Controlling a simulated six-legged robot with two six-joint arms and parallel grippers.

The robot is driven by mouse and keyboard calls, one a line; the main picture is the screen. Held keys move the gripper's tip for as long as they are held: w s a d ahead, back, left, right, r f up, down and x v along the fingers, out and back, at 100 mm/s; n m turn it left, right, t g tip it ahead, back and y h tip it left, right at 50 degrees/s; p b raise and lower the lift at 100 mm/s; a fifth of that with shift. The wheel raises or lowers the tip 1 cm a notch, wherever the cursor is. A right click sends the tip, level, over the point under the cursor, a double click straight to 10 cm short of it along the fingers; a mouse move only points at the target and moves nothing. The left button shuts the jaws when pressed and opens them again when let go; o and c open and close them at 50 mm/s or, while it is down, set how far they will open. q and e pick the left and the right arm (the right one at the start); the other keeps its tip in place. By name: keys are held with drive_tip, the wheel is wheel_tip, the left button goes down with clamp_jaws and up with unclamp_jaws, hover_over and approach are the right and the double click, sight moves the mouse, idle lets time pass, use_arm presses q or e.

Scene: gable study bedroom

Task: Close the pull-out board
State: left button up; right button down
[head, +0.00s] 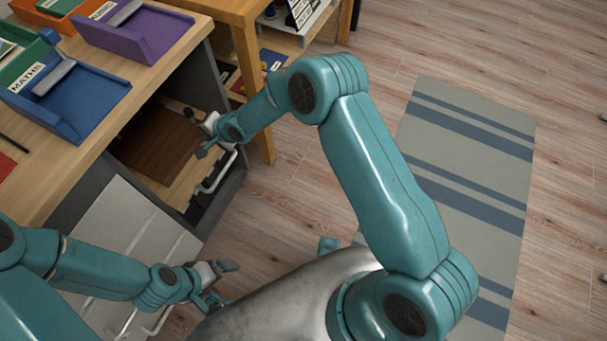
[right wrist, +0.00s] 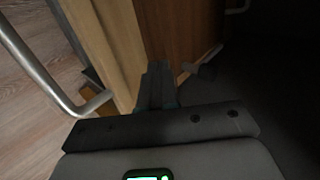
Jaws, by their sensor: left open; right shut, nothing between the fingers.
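The pull-out board (head: 158,148) is a brown panel with a light wood front edge, in the dark opening under the desk. It shows again in the right wrist view (right wrist: 175,30). A metal bar handle (head: 219,174) is on its front; the bar crosses the left of the right wrist view (right wrist: 40,72). My right gripper (head: 203,142) is shut and empty, close to the front edge near the handle. In the right wrist view its fingertips (right wrist: 157,78) overlap the wood; I cannot tell whether they touch. My left gripper (head: 226,284) is open and empty, low beside the pale cabinet front.
The desk top (head: 160,75) above carries a purple tray (head: 135,35) and a blue tray (head: 75,95). A pale grey cabinet front (head: 135,225) stands below left. A wooden shelf unit (head: 250,85) stands behind. The floor and striped rug (head: 465,180) on the right are clear.

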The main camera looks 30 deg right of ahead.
drive_tip(key=shift+w+a, duration=0.25)
drive_tip(key=shift+a, duration=0.05)
drive_tip(key=shift+w, duration=0.1)
drive_tip(key=shift+a+r, duration=0.15)
use_arm(q)
drive_tip(key=shift+s+d, duration=0.1)
idle(0.3)
